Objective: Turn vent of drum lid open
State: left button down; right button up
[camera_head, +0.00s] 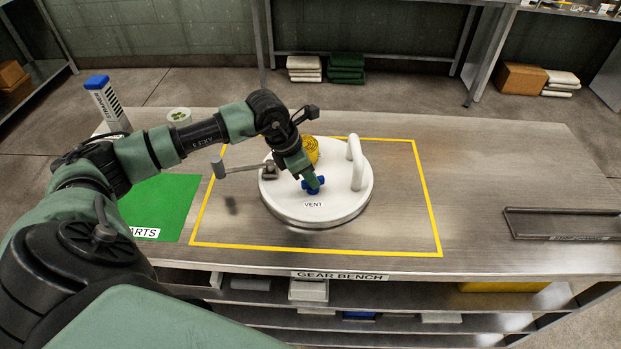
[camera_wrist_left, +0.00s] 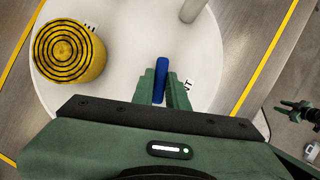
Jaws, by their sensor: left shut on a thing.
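The white round drum lid (camera_head: 335,208) lies on the bench inside a yellow outline. The blue vent (camera_head: 313,186) sits on the lid just above the label "VENT". My left gripper (camera_head: 309,180) reaches down from the upper left and is shut on the vent. In the left wrist view the blue vent handle (camera_wrist_left: 161,80) stands between the two green fingers of my left gripper (camera_wrist_left: 161,92), and the label beside it is partly hidden. The lid also carries an upright white handle (camera_head: 356,163) and a yellow ribbed cap (camera_head: 311,149), partly behind my wrist. My right gripper is not in the head view.
A grey-headed lever (camera_head: 240,168) sticks out left of the lid. A green parts mat (camera_head: 160,205) lies to the left, with a blue-topped box (camera_head: 103,101) and small bowl (camera_head: 179,116) behind. A shallow metal tray (camera_head: 565,224) is at right. The bench between lid and tray is clear.

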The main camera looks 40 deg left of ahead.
pick_arm(q)
jog(key=n+y+b, duration=0.1)
jog(key=n+b, duration=0.1)
jog(key=n, duration=0.1)
jog(key=shift+d+f+n+t, duration=0.1)
jog(key=shift+d+n+t, duration=0.05)
jog(key=shift+n+t, duration=0.25)
jog(key=n+y+b, duration=0.2)
jog(key=n+b, duration=0.2)
jog(key=shift+d+n, duration=0.1)
jog(key=shift+n, duration=0.2)
jog(key=n+y+b, duration=0.1)
jog(key=n, duration=0.2)
jog(key=shift+d+b, duration=0.1)
jog(key=shift+b, duration=0.3)
jog(key=shift+w+n+g+y+b, duration=0.1)
jog(key=shift+n+g+y+b, duration=0.35)
jog(key=shift+n, duration=0.95)
jog(key=shift+y, duration=0.25)
jog(key=c, duration=1.4)
grip_release()
